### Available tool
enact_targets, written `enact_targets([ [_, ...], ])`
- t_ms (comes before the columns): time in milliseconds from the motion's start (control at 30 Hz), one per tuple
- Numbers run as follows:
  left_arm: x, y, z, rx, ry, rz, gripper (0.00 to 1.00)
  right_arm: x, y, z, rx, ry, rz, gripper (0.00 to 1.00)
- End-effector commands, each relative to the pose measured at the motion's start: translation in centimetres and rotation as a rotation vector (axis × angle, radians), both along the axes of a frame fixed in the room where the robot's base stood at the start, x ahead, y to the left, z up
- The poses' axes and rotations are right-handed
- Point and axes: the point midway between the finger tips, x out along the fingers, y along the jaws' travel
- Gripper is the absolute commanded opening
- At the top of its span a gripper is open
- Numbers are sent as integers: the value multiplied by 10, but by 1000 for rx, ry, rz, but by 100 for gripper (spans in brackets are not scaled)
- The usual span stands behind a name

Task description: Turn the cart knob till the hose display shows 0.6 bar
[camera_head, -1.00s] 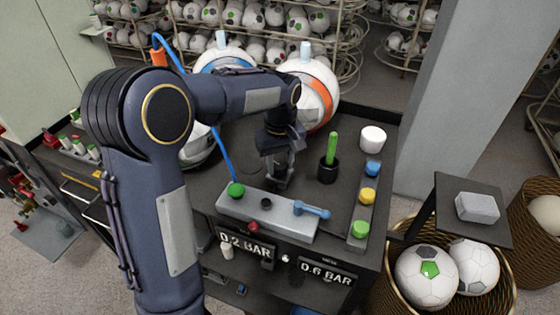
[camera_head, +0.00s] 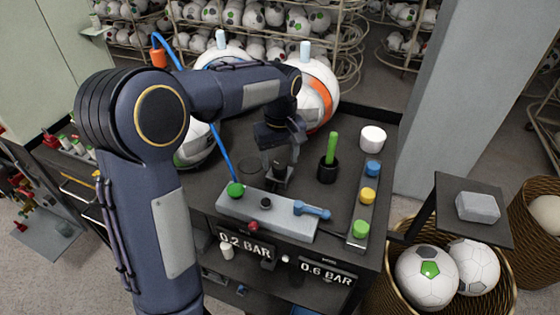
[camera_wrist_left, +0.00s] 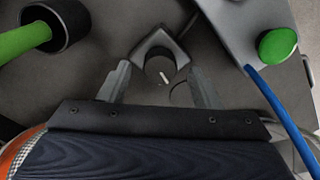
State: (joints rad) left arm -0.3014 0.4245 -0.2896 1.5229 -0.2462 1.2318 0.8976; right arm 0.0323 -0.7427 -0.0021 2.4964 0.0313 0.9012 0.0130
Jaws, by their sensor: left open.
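The dark round knob (camera_wrist_left: 160,69), with a white pointer mark, sits in a grey angular mount on the cart top (camera_head: 340,215). My left gripper (camera_wrist_left: 160,72) is open above it, with one finger on each side of the knob and gaps showing. In the head view, my left gripper (camera_head: 279,172) is just behind the grey control box (camera_head: 235,206) and hides much of the knob. Of two front displays, the left one (camera_head: 246,246) reads 0.2 BAR and the right one (camera_head: 326,275) reads 0.6 BAR. My right gripper is out of view.
The control box carries a green button (camera_head: 235,190), a red button (camera_head: 253,227) and a blue lever (camera_head: 313,210). A blue hose (camera_head: 222,150) runs down beside the gripper. A green-handled tool (camera_head: 332,148) stands in a black cup (camera_head: 327,171) to the right.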

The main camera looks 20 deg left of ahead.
Motion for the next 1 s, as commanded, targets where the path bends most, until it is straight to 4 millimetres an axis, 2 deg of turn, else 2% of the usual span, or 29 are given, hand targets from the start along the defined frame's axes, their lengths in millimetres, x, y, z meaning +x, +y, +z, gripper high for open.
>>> enact_targets([
  [200, 1, 0, 39, -1, -5, -1, 57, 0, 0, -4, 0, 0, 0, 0],
  [400, 0, 0, 59, 0, -1, 0, 57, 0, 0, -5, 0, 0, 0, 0],
  [900, 0, 0, 61, 0, 0, -1, 57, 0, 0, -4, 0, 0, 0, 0],
  [1000, -6, 3, 63, -16, -10, -11, 57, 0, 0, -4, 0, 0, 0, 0],
])
